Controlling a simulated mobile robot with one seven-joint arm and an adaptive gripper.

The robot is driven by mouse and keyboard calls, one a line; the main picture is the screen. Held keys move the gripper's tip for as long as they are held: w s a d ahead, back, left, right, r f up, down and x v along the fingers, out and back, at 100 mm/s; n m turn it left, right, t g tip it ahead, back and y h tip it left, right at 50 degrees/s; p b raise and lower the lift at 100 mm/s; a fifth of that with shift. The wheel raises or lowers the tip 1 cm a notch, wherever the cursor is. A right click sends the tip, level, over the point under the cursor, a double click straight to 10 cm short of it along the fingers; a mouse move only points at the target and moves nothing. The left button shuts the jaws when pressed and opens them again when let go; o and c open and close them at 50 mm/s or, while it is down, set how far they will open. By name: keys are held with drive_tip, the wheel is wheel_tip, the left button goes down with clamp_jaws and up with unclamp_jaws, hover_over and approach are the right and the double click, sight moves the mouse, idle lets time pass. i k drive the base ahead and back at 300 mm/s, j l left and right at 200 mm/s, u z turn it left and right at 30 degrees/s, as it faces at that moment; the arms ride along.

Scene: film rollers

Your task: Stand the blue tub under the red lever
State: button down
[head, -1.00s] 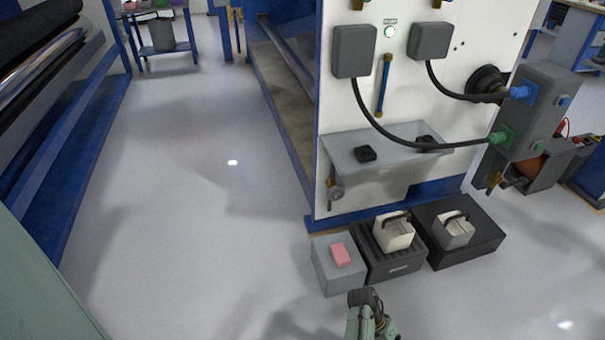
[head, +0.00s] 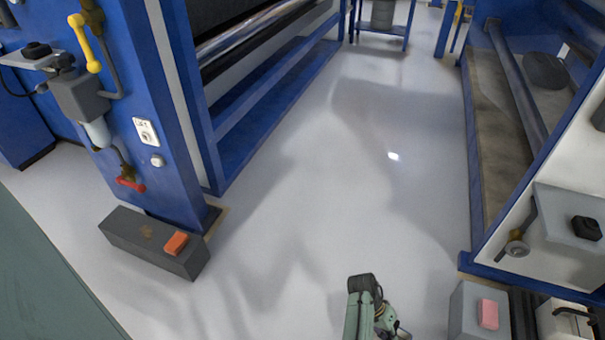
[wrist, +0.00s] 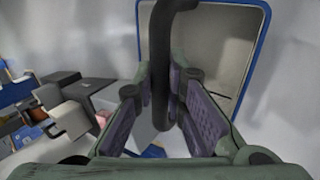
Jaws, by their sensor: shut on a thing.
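The blue tub (wrist: 225,40) shows in the wrist view as a grey interior inside a blue rim, with a dark arched handle (wrist: 160,60). My gripper (wrist: 170,95) is shut on that handle, and its fingers hide part of the tub. The tub is not seen in the head view, where only a piece of my arm shows at the bottom. The red lever (head: 130,184) is low on the blue machine post at the left of the head view, below a grey valve body. The floor-level dark box (head: 155,243) stands below the lever.
An orange block (head: 176,243) lies on the dark box. A yellow lever (head: 84,42) is higher on the post. At lower right are a grey box with a pink block (head: 488,313) and a pale tub (head: 565,322). The floor (head: 320,190) between the machines is clear.

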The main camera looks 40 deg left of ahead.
sight(147, 232)
drive_tip(key=u, duration=1.4)
drive_tip(key=i+j+u, duration=0.1)
drive_tip(key=j+u, duration=0.25)
drive_tip(key=i+j+u, duration=0.1)
drive_tip(key=u, duration=0.3)
drive_tip(key=i+j, duration=0.25)
drive_tip(key=j, duration=0.15)
drive_tip(key=i+j, duration=0.25)
drive_tip(key=j, duration=0.15)
drive_tip(key=i+j, duration=0.2)
drive_tip(key=j, duration=0.2)
drive_tip(key=i+j, duration=0.25)
drive_tip(key=j, duration=0.15)
drive_tip(key=i+j, duration=0.25)
drive_tip(key=j, duration=0.15)
